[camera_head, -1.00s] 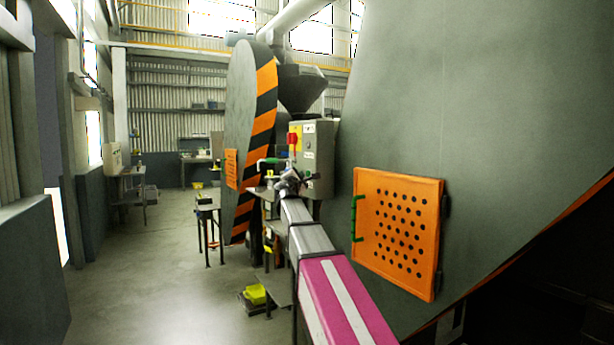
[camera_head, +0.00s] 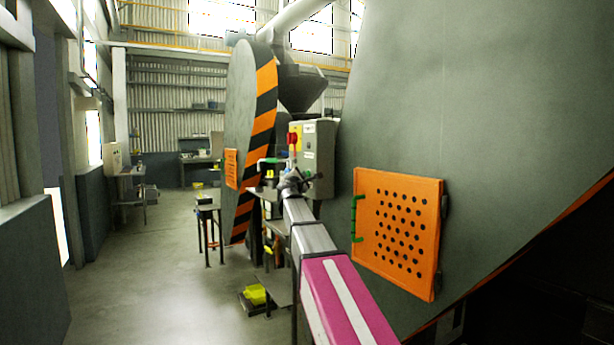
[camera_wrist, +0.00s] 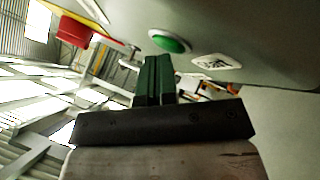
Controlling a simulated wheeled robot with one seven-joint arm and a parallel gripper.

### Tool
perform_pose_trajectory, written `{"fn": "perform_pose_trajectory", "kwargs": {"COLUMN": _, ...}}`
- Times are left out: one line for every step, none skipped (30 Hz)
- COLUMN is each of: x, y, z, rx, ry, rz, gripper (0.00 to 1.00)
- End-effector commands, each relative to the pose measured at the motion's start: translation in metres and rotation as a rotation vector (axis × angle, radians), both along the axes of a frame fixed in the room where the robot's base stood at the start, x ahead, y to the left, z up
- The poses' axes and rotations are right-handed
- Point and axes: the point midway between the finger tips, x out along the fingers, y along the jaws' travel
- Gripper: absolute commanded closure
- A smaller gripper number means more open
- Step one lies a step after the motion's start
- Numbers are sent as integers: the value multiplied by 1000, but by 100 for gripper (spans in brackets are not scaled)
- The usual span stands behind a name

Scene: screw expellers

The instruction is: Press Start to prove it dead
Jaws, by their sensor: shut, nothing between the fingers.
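The green Start button (camera_wrist: 170,41) sits in a pale ring on the grey panel in the wrist view. A small white label (camera_wrist: 216,61) is beside it on the right. My gripper (camera_wrist: 158,60) is shut and empty, its dark green fingers standing just below the button in the picture. Whether the fingertips touch the button cannot be told. In the head view the grey control box (camera_head: 318,158) stands beyond my arm, with my gripper (camera_head: 294,168) near its lower left front. The green button is not clear there.
A red switch (camera_wrist: 74,31) on a yellow plate is left of the button; the red switch also shows in the head view (camera_head: 293,138). An orange perforated panel (camera_head: 397,232) stands right of my arm. A striped guard (camera_head: 262,130) rises behind. The floor at left is clear.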

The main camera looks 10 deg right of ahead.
Motion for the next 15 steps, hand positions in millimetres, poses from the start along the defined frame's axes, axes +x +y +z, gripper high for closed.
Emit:
{"fn": "perform_pose_trajectory", "kwargs": {"x": 0, "y": -1, "z": 0, "rx": 0, "ry": 0, "rz": 0, "gripper": 100}}
{"fn": "perform_pose_trajectory", "kwargs": {"x": 0, "y": -1, "z": 0, "rx": 0, "ry": 0, "rz": 0, "gripper": 100}}
{"fn": "perform_pose_trajectory", "kwargs": {"x": 1, "y": -1, "z": 0, "rx": 0, "ry": 0, "rz": 0, "gripper": 100}}
{"fn": "perform_pose_trajectory", "kwargs": {"x": 1, "y": -2, "z": 0, "rx": 0, "ry": 0, "rz": 0, "gripper": 100}}
{"fn": "perform_pose_trajectory", "kwargs": {"x": 1, "y": -2, "z": 0, "rx": 0, "ry": 0, "rz": 0, "gripper": 100}}
{"fn": "perform_pose_trajectory", "kwargs": {"x": 1, "y": -2, "z": 0, "rx": 0, "ry": 0, "rz": 0, "gripper": 100}}
{"fn": "perform_pose_trajectory", "kwargs": {"x": 1, "y": -2, "z": 0, "rx": 0, "ry": 0, "rz": 0, "gripper": 100}}
{"fn": "perform_pose_trajectory", "kwargs": {"x": 1, "y": -2, "z": 0, "rx": 0, "ry": 0, "rz": 0, "gripper": 100}}
{"fn": "perform_pose_trajectory", "kwargs": {"x": 0, "y": -1, "z": 0, "rx": 0, "ry": 0, "rz": 0, "gripper": 100}}
{"fn": "perform_pose_trajectory", "kwargs": {"x": 0, "y": -1, "z": 0, "rx": 0, "ry": 0, "rz": 0, "gripper": 100}}
{"fn": "perform_pose_trajectory", "kwargs": {"x": 0, "y": 0, "z": 0, "rx": 0, "ry": 0, "rz": 0, "gripper": 100}}
{"fn": "perform_pose_trajectory", "kwargs": {"x": 0, "y": 1, "z": 0, "rx": 0, "ry": 0, "rz": 0, "gripper": 100}}
{"fn": "perform_pose_trajectory", "kwargs": {"x": -1, "y": 2, "z": 0, "rx": 0, "ry": 0, "rz": 0, "gripper": 100}}
{"fn": "perform_pose_trajectory", "kwargs": {"x": -1, "y": 3, "z": 0, "rx": 0, "ry": 0, "rz": 0, "gripper": 100}}
{"fn": "perform_pose_trajectory", "kwargs": {"x": -2, "y": 5, "z": 0, "rx": 0, "ry": 0, "rz": 0, "gripper": 100}}
